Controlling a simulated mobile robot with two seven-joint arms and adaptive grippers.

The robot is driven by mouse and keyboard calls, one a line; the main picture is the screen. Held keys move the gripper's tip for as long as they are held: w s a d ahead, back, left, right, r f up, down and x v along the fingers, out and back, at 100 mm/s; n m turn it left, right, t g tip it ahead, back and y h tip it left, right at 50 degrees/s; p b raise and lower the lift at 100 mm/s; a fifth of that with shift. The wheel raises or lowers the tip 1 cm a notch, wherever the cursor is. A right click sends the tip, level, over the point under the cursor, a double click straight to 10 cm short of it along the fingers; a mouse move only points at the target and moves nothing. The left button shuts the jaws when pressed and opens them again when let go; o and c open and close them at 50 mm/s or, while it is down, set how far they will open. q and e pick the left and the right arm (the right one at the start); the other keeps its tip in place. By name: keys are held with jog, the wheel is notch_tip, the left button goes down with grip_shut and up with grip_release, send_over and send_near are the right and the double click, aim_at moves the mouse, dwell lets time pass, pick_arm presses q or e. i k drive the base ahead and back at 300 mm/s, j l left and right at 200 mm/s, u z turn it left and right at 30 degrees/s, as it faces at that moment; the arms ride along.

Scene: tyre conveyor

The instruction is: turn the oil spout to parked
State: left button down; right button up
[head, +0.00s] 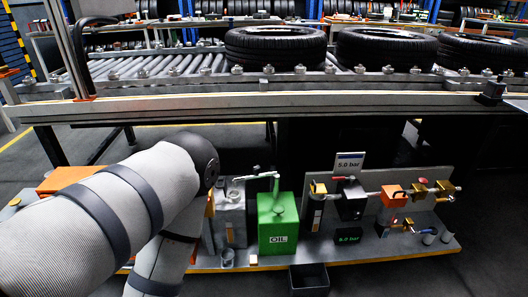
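A green oil can (278,224) with a white "OIL" label stands on the low bench, right of my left arm. The oil spout (258,177) is a thin pale arm at the top of a short green post above the can. It points to the left, over a grey block (231,215). Any marks for its positions are too small to read. My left arm covers the left part of the bench, and its gripper is not visible. My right arm and gripper are out of view.
A roller conveyor (170,68) with several tyres (276,45) runs above the bench (375,250). A dark bin (309,279) sits at the bench's front edge.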

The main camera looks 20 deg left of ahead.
aim_at(256, 169)
jog(key=u, duration=0.85)
jog(key=i+z, duration=0.3)
jog(key=i, duration=0.2)
jog(key=i+j+z, duration=0.25)
jog(key=i, duration=0.2)
jog(key=i+j+z, duration=0.15)
jog(key=i+z, duration=0.15)
jog(key=i, duration=0.15)
